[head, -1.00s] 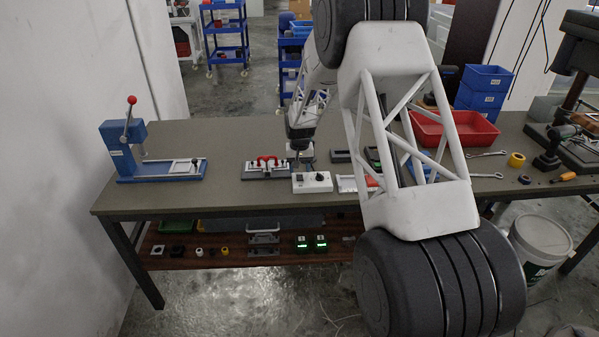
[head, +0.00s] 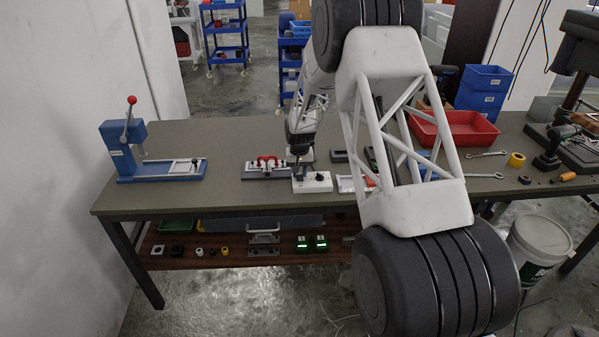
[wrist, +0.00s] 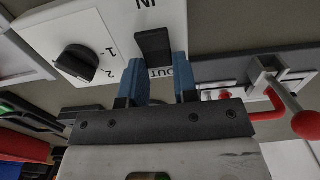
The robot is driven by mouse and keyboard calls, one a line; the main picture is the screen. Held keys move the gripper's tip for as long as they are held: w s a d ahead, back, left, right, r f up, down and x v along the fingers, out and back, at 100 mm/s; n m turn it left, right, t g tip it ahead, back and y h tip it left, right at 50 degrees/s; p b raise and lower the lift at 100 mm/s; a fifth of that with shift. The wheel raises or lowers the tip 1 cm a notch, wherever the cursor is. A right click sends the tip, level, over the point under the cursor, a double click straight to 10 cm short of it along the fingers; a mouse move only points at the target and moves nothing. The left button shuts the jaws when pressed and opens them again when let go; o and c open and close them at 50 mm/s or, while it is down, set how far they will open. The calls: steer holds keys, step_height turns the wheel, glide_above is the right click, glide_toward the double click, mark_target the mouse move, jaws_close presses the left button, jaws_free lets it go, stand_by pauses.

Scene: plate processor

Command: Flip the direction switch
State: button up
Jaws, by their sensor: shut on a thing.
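The direction switch (wrist: 154,45) is a black rocker on a white control box, which shows in the wrist view (wrist: 105,18) and in the head view (head: 316,182). "IN" is printed beyond the switch and "OUT" on its near side. My gripper (wrist: 158,64) has blue fingertips, one on each side of the switch's near end, shut on it. In the head view my gripper (head: 298,168) reaches down at the box's left part; the switch is hidden there. A black knob (wrist: 78,62) marked 1 and 2 sits on the same box.
A fixture with red handles (head: 266,166) stands just left of the box; its red handle and ball also show in the wrist view (wrist: 306,124). A blue lever press (head: 128,160) stands farther left. A red bin (head: 470,130) lies to the right.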

mark_target(300, 180)
steer(key=shift+s+r+t, duration=0.15)
steer(key=shift+s+t, duration=0.15)
steer(key=shift+t, duration=0.75)
steer(key=shift+s+r+t, duration=0.15)
steer(key=shift+s+t, duration=0.1)
steer(key=shift+t, duration=0.8)
steer(key=o, duration=0.9)
steer(key=shift+r, duration=0.15)
steer(key=shift+v, duration=3.75)
